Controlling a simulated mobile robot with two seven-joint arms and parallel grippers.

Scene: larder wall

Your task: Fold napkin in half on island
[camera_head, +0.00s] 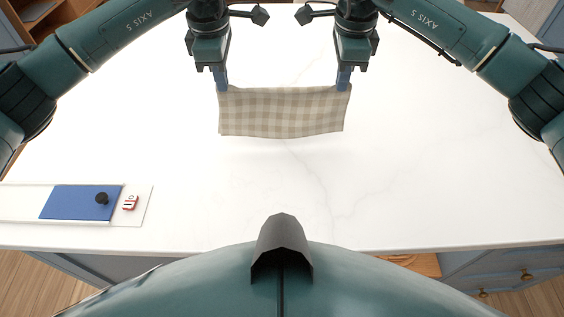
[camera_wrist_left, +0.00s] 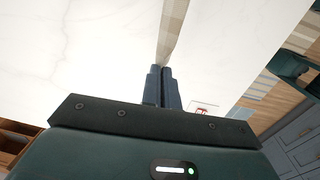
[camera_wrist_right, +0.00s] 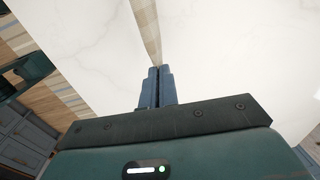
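The napkin (camera_head: 283,112) is a beige and white checked cloth over the white marble island (camera_head: 400,170). In the head view its far corners are at my two grippers. My left gripper (camera_head: 222,86) is shut on its far left corner. My right gripper (camera_head: 344,84) is shut on its far right corner. The napkin shows as a narrow strip in the left wrist view (camera_wrist_left: 172,32) and in the right wrist view (camera_wrist_right: 148,30), running out from between the closed fingers. I cannot tell how much of the cloth touches the island top.
A blue panel (camera_head: 80,203) with a black knob (camera_head: 102,198) lies at the near left of the island, beside a small red and white item (camera_head: 130,202). The island top around the napkin is clear. Drawers (camera_head: 505,272) are below the near right edge.

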